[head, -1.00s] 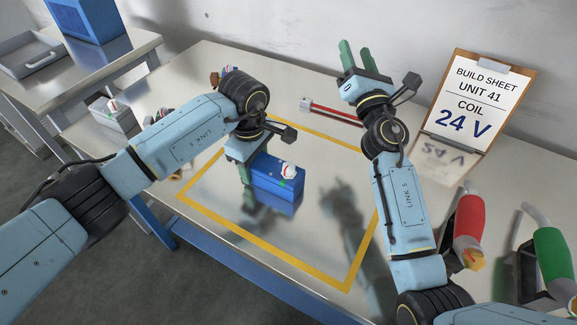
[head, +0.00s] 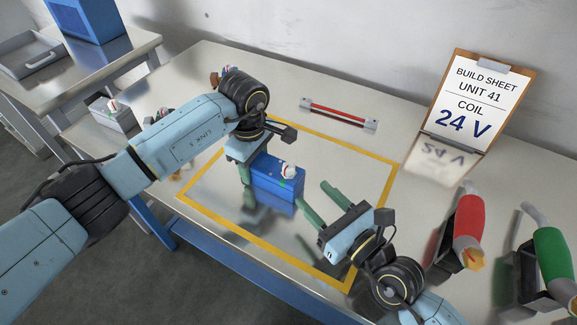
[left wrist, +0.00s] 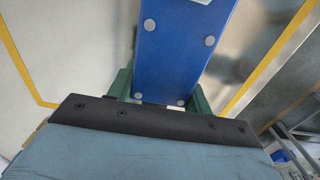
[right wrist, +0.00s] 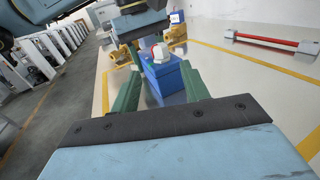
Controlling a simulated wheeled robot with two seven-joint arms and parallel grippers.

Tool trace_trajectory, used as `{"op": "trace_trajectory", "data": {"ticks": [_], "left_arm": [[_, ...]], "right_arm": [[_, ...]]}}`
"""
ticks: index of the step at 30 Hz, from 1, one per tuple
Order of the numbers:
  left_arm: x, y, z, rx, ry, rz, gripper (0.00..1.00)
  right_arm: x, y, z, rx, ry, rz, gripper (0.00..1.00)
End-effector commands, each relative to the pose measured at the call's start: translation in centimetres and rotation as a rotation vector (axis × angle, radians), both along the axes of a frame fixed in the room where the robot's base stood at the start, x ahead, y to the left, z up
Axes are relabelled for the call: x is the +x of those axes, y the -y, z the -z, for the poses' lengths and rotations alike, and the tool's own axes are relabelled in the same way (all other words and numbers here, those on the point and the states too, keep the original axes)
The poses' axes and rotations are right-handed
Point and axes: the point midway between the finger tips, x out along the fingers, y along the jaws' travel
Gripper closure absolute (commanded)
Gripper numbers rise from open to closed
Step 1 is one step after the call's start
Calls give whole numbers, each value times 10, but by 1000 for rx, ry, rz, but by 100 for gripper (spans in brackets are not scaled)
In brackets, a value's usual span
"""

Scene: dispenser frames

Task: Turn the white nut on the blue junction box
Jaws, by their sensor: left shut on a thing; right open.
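The blue junction box (head: 277,183) stands inside the yellow-taped area of the bench. It also shows between the fingers in the left wrist view (left wrist: 178,45). Its white nut (head: 288,171) is on its upper right end, with small red and green marks by it. The nut shows ahead in the right wrist view (right wrist: 160,54). My left gripper (head: 246,172) is shut on the box's left end. My right gripper (head: 318,203) is open, low over the bench to the right of the box. Its fingers point at the nut end and are apart from it.
A red bar with grey ends (head: 338,113) lies behind the taped area. The build sheet (head: 470,105) stands at the back right, reading COIL 24 V. A red-handled tool (head: 468,230) and a green-handled tool (head: 553,258) stand at the right. A grey box (head: 115,115) stands at the left.

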Motion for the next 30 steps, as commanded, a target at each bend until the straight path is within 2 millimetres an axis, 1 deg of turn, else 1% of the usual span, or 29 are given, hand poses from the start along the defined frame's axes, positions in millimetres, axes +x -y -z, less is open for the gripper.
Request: {"op": "trace_trajectory", "data": {"ticks": [1, 3, 9, 15, 20, 27, 28, 30], "left_arm": [[0, 0, 0, -1, 1, 0, 79], [0, 0, 0, -1, 1, 0, 79], [0, 0, 0, -1, 1, 0, 79], [0, 0, 0, -1, 1, 0, 79], [0, 0, 0, -1, 1, 0, 79], [0, 0, 0, -1, 1, 0, 79], [0, 0, 0, -1, 1, 0, 79], [0, 0, 0, -1, 1, 0, 79]], "right_arm": [[10, -6, -1, 4, 4, 2, 54], [22, -14, -2, 4, 4, 2, 54], [55, -35, -1, 2, 3, 2, 54], [76, -49, 0, 1, 0, 1, 54], [82, -53, 0, -1, 1, 1, 54], [83, -53, 0, 0, 0, 1, 54], [83, -53, 0, 0, 0, 1, 57], [83, -53, 0, 0, 0, 1, 66]]}}
